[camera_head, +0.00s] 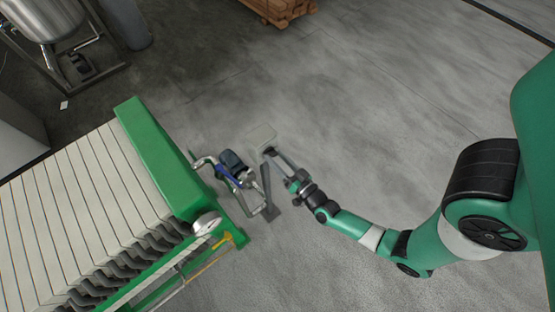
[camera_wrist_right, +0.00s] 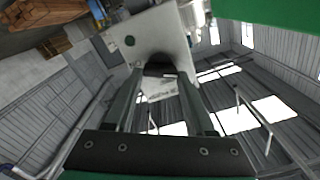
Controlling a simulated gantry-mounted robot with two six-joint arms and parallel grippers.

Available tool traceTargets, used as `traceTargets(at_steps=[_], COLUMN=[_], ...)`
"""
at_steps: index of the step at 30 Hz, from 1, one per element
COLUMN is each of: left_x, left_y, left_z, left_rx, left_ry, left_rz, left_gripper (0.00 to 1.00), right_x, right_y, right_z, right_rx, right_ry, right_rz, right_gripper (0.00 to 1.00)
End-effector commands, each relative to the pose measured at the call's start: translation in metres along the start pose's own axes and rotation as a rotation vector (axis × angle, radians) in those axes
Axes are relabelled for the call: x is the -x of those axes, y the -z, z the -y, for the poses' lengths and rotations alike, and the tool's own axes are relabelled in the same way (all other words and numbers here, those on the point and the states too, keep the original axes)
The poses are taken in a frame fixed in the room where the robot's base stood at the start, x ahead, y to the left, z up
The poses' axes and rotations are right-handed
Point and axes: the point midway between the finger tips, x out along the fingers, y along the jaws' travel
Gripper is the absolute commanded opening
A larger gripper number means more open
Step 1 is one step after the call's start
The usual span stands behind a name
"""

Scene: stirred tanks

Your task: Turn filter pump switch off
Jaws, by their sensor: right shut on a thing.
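The pump's switch box (camera_head: 262,135) is pale grey and stands beside the blue pump (camera_head: 234,163). A dark switch knob (camera_wrist_right: 160,69) sits on the panel between my fingertips. My right gripper (camera_head: 269,152) reaches the near side of the box and is shut on the knob; the fingers also show in the wrist view (camera_wrist_right: 160,76). The knob's exact turn is hard to tell. My left gripper is out of view.
The green filter press (camera_head: 150,150) with pale plates fills the left side. A steel tank (camera_head: 38,18) is at the upper left and a wooden pallet (camera_head: 280,10) at the top. The floor behind the box is clear.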

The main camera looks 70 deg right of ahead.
Motion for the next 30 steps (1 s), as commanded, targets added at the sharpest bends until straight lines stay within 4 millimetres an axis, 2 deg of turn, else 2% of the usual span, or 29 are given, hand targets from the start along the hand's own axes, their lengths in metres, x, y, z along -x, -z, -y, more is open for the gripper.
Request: traceTargets(at_steps=[30], left_x=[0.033], left_y=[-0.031], left_z=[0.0], left_rx=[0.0], left_ry=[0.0], left_rz=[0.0], left_gripper=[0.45], right_x=[0.0], right_y=[-0.004], right_z=[-0.004], right_rx=[-0.932], right_ry=[-0.001], right_rz=[0.001], right_gripper=[0.0])
